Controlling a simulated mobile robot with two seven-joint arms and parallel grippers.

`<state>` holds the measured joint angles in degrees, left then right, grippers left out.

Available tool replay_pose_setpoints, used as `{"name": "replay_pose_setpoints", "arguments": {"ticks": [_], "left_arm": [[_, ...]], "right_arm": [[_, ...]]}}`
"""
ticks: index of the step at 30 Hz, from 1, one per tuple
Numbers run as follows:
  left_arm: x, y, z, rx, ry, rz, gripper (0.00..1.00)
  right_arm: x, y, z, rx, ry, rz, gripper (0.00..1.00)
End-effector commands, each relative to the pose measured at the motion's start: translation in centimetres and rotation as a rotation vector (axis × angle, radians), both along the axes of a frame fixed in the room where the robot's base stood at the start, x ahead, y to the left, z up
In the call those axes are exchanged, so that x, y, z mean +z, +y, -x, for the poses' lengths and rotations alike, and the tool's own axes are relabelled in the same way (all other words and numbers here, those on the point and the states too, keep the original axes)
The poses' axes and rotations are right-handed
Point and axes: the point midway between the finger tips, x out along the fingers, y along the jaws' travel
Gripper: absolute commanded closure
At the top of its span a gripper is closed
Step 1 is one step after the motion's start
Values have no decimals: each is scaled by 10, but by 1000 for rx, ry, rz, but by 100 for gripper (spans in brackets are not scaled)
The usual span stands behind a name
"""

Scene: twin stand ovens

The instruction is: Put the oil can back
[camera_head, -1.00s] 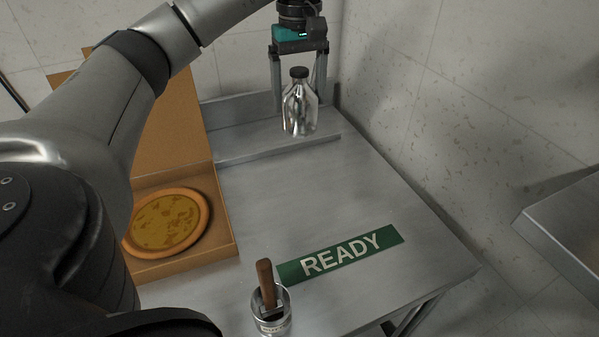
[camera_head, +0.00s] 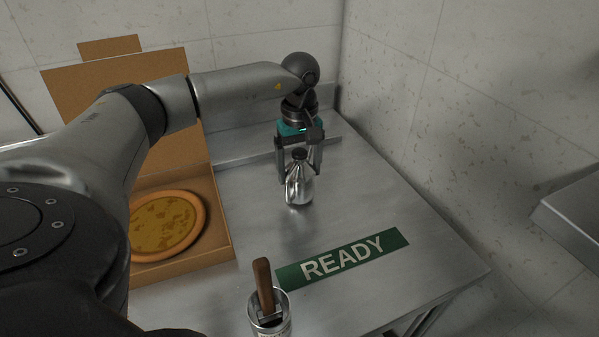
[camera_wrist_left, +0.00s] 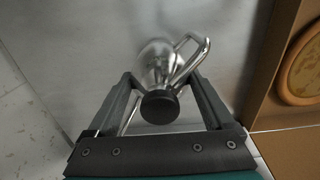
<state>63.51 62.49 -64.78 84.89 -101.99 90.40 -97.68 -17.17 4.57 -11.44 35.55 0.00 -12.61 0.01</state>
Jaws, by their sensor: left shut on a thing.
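The oil can (camera_head: 299,190) is a shiny metal bottle with a dark cap and a handle. It is upright at the back part of the steel table (camera_head: 335,205), and I cannot tell whether its base touches the top. My left gripper (camera_head: 300,176) reaches down from above and is shut on the oil can. In the left wrist view the oil can (camera_wrist_left: 157,62) shows between the fingers of the left gripper (camera_wrist_left: 163,95), cap toward the camera. My right gripper is not in view.
An open cardboard box (camera_head: 220,243) with a pizza (camera_head: 165,225) stands on the left. A green READY sign (camera_head: 343,258) lies near the front right. A metal cup (camera_head: 270,318) with a wooden-handled tool stands at the front. Walls close off the back and right.

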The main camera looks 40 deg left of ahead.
Motion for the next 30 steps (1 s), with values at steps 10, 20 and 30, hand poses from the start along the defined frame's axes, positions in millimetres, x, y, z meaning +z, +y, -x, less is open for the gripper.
{"name": "replay_pose_setpoints", "arguments": {"ticks": [10, 20, 30], "left_arm": [[-7, 0, -1, 0, -4, 1, 81], [-9, 0, 0, 0, -2, 0, 0], [17, 0, -1, 0, -5, 1, 0]], "right_arm": [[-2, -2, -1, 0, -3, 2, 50], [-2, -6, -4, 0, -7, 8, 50], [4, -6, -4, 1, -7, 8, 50]]}}
